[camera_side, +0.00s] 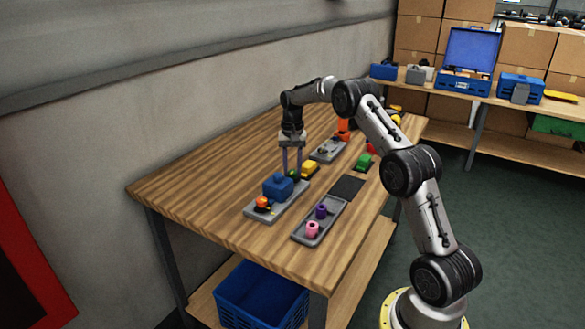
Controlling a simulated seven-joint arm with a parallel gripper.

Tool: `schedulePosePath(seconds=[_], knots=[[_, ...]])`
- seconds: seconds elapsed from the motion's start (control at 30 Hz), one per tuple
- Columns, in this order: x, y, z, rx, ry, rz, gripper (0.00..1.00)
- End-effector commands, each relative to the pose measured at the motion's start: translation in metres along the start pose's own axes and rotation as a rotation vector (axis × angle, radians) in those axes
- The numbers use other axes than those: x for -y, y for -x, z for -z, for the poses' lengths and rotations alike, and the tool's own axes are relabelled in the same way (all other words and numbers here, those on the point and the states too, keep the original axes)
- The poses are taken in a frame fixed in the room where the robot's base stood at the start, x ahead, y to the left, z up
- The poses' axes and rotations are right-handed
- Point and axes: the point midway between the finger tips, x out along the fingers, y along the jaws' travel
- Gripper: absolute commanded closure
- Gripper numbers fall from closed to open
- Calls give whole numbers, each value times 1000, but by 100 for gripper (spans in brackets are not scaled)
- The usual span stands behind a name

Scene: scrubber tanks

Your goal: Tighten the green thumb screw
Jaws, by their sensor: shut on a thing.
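A grey tray (325,228) holds pink and purple pieces. The table's left side is clear.

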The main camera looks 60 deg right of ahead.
Motion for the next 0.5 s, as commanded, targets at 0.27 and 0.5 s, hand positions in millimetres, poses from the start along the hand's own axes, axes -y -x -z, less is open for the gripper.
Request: schedulePosePath(seconds=[0.27,0.5], knots=[[1,9,4,-16,-262,10,100],[1,9,4,-15,-491,12,100]])
